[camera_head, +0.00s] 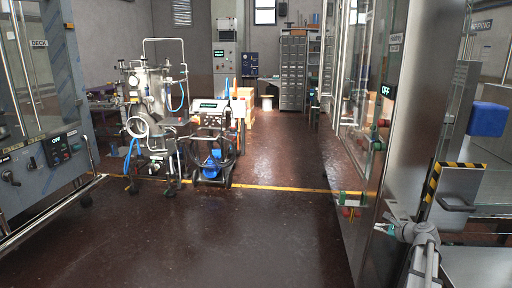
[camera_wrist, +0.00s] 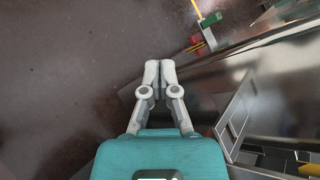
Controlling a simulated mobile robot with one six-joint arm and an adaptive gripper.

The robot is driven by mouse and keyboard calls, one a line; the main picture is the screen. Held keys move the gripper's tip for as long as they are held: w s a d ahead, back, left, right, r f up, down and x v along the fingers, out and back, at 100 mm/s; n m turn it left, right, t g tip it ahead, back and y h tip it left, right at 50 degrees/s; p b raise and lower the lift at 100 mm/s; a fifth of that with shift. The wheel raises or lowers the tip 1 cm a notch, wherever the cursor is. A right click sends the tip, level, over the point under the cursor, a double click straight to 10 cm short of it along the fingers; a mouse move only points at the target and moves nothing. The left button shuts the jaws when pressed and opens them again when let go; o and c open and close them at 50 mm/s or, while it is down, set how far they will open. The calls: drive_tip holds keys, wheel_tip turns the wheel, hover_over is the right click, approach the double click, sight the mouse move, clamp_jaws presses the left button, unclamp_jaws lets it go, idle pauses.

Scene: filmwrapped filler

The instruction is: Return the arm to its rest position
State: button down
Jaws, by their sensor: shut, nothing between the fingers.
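My gripper (camera_wrist: 160,66) is in the middle of the wrist view, pointing at the dark floor. Its two pale grey fingers are together at the tips, with nothing between them. Its teal body fills the bottom of that view. In the head view my grey arm (camera_head: 422,240) is at the lower right, beside the metal frame of the right-hand machine. A small teal part of the gripper shows at its left end; the fingers are too small to make out there.
The glass-and-metal machine (camera_head: 398,110) stands close by my arm. A panel with yellow-black stripes (camera_head: 458,185) is to its right. The dark floor (camera_head: 235,235) is open in the middle. A steel vessel on wheels (camera_head: 152,110) and a wheeled control cart (camera_head: 210,140) stand farther back left.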

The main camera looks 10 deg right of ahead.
drive_tip(key=w+a+f+n+g+y+p, duration=0.1)
drive_tip(key=a+f+n+g, duration=0.15)
drive_tip(key=a+n, duration=0.75)
drive_tip(key=a+f+n+g+y+p, duration=0.15)
drive_tip(key=a+g, duration=0.25)
drive_tip(key=a, duration=1.4)
drive_tip(key=s+a+n+g+h+p, duration=0.1)
drive_tip(key=s+a+n+g+h, duration=0.1)
drive_tip(key=s+a+n, duration=0.4)
drive_tip(key=s+a+n+g+h+p, duration=0.2)
drive_tip(key=s+a+n, duration=0.4)
drive_tip(key=a, duration=0.8)
drive_tip(key=shift+a+n+g+h, duration=0.25)
drive_tip(key=shift+n+g+h, duration=0.2)
drive_tip(key=shift+n+g, duration=0.5)
